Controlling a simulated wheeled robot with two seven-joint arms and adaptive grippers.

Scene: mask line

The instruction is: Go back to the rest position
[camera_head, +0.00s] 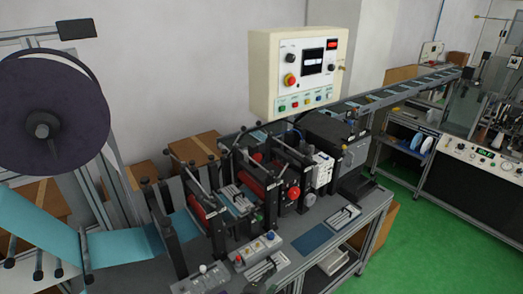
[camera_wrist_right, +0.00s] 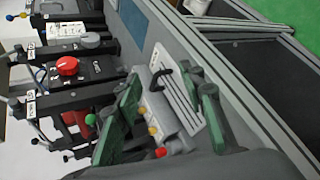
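My right gripper (camera_wrist_right: 166,90) shows in the right wrist view. Its two green-padded fingers stand wide apart, with no object gripped between them. Behind the gap lie a ribbed light plate with a dark handle (camera_wrist_right: 178,98) and a small panel with coloured knobs (camera_wrist_right: 152,130); I cannot tell how far the fingers are from them. In the head view I cannot make out either gripper clearly. My left gripper is not in view.
The mask machine bench (camera_head: 310,262) fills the middle, with red rollers and upright levers. A blue sheet (camera_head: 40,225) runs in from a dark reel (camera_head: 40,110) at left. A cream control box (camera_head: 295,72) stands behind. Green floor (camera_head: 430,240) is open at right.

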